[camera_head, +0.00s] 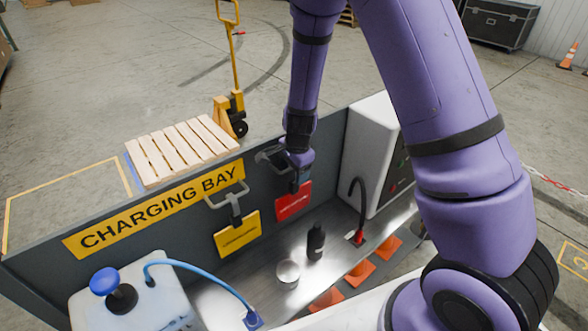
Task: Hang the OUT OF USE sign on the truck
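A red sign (292,202) with lettering too small to read is at the inner face of the grey panel, below a dark grey hanger (269,156). A yellow sign (237,235) hangs to its left from a similar grey hanger (229,196); its lettering is also unreadable. My gripper (296,184) points down at the upper edge of the red sign and hides part of its hanger. I cannot tell whether its fingers are open or closed on anything. The yellow pallet truck (236,102) stands behind the panel, its loop handle (228,13) upright, under a wooden pallet.
The CHARGING BAY panel (50,265) stands along the bench (265,255). A white cabinet (371,150) stands right of my gripper. Floor behind is open.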

